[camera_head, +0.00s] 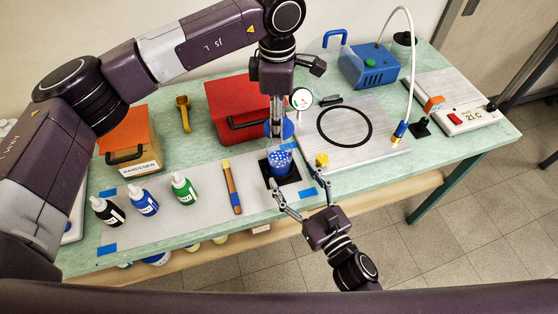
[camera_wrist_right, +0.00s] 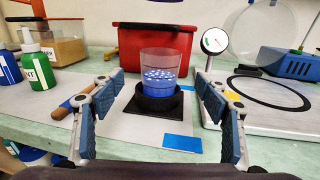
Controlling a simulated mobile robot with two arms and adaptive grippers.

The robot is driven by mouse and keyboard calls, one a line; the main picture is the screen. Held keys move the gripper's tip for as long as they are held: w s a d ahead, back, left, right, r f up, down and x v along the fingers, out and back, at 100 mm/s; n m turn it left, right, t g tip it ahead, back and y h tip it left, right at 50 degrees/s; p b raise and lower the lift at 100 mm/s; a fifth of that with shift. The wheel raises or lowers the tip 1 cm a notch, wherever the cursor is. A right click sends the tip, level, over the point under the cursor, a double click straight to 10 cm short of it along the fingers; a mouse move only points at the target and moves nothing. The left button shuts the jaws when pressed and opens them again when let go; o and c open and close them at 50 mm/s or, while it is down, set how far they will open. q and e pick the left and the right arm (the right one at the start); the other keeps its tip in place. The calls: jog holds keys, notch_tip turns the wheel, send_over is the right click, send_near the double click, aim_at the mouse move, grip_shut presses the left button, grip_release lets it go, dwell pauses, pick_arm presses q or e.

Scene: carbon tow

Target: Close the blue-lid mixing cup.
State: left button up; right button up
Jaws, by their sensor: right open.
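The mixing cup (camera_head: 280,163) is clear, with blue, white-dotted contents, and stands upright in a black holder (camera_head: 289,190). It also shows in the right wrist view (camera_wrist_right: 160,75), with no lid on its rim. The blue lid (camera_head: 288,129) is a round disc just behind and above the cup in the head view. My left gripper (camera_head: 277,122) points down with its fingers together at the lid and seems to hold it. My right gripper (camera_head: 298,190) is open on the near side of the cup, its fingers spread left and right, not touching it.
A red bin (camera_head: 232,97) stands behind. A metal plate with a black ring (camera_head: 370,145) and a dial gauge (camera_head: 301,99) are to the right.

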aim_at(274, 147)
jog(key=x, duration=0.7)
jog(key=shift+w+a, duration=0.15)
jog(key=shift+w, duration=0.2)
pick_arm(q)
jog(key=shift+s+d, duration=0.1)
pick_arm(e)
jog(key=shift+w+a, duration=0.1)
jog(key=shift+w, duration=0.05)
jog(key=c, duration=1.8)
pick_arm(q)
jog(key=shift+f, duration=2.5)
